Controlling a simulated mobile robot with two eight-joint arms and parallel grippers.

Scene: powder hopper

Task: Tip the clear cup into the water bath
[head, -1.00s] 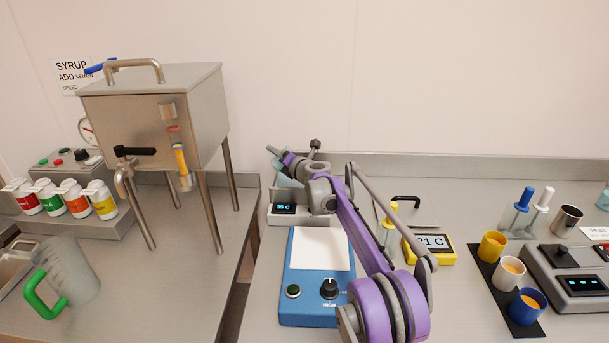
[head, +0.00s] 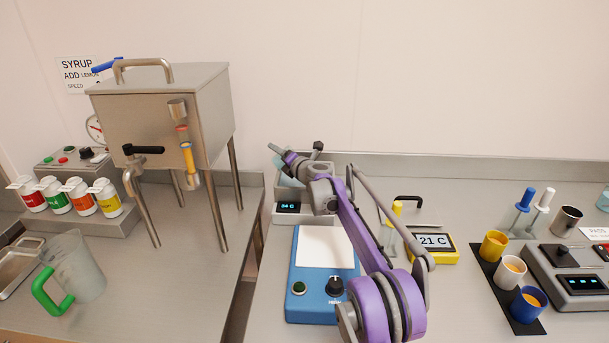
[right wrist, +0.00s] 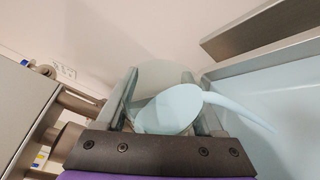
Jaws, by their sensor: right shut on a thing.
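The clear cup (right wrist: 160,76) is between the fingers of my right gripper (right wrist: 162,95), which is shut on it. The cup is tilted. Pale blue liquid (right wrist: 172,108) shows in it, and a curved pale stream runs from it to the right, over the bath water (right wrist: 290,112). The water bath (head: 316,219) is a grey box with a small display reading about 34 C. In the head view my right gripper (head: 281,153) is over the bath, and my arm hides part of both. The cup is hard to make out there. My left gripper is out of view.
A blue stirrer plate (head: 308,307) stands in front of the bath. A yellow thermometer box (head: 441,258) and coloured cups on a black mat (head: 499,276) are to the right. A steel hopper (head: 150,125) and a green-handled jug (head: 80,268) stand left, across a gap.

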